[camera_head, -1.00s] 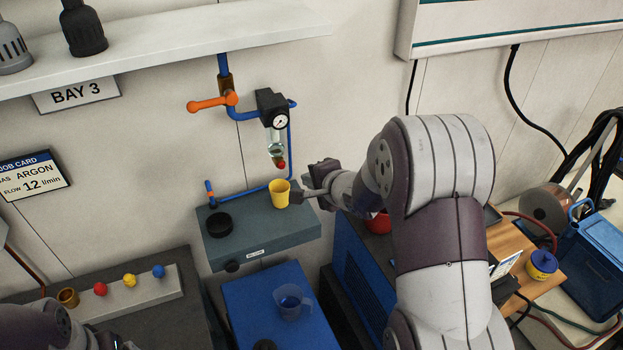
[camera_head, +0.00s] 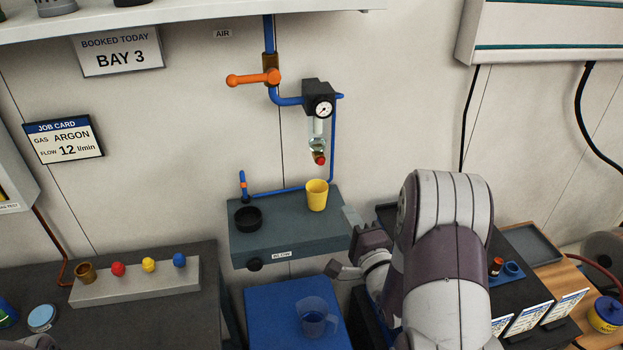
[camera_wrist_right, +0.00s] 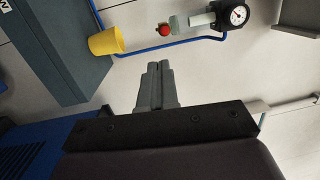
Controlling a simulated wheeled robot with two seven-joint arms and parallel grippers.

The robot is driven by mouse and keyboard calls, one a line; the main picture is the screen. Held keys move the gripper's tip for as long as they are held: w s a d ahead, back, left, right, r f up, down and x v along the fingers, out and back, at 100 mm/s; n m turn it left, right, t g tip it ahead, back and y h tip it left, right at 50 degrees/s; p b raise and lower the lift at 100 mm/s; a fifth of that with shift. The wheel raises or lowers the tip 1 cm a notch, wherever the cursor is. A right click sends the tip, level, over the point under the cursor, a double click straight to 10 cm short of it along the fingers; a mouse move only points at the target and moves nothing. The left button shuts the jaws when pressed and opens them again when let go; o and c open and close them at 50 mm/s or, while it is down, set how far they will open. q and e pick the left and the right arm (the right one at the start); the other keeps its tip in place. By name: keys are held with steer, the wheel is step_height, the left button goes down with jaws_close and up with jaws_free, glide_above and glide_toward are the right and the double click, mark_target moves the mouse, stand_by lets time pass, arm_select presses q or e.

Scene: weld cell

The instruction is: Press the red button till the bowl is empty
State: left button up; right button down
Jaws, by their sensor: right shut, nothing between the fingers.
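The red button (camera_head: 320,159) is at the bottom end of the small clear bowl (camera_head: 317,142) under the gauge. The bowl has a darker, greenish lower part; I cannot tell how much liquid it holds. A yellow cup (camera_head: 317,196) stands upright on the grey shelf below the button. My right gripper (camera_head: 350,216) is shut and empty, to the right of the cup and below the button, apart from both. In the right wrist view, the shut fingers (camera_wrist_right: 160,70) point toward the wall, with the red button (camera_wrist_right: 164,30) ahead. My left gripper is out of view.
An orange valve handle (camera_head: 252,79) and blue pipes surround the gauge (camera_head: 322,107). A clear jug (camera_head: 315,317) stands on the blue surface below. The wall right of the bowl is clear.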

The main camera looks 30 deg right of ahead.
steer(key=shift+w+a+r, duration=0.1)
steer(key=shift+r, duration=0.15)
steer(key=p, duration=0.4)
glide_toward(322, 163)
steer(key=w, duration=0.5)
steer(key=shift+w+d+r, duration=0.2)
steer(key=shift+d, duration=0.15)
steer(key=shift+w+d+p, duration=0.1)
steer(key=shift+w+p, duration=0.25)
steer(key=shift+w, duration=0.3)
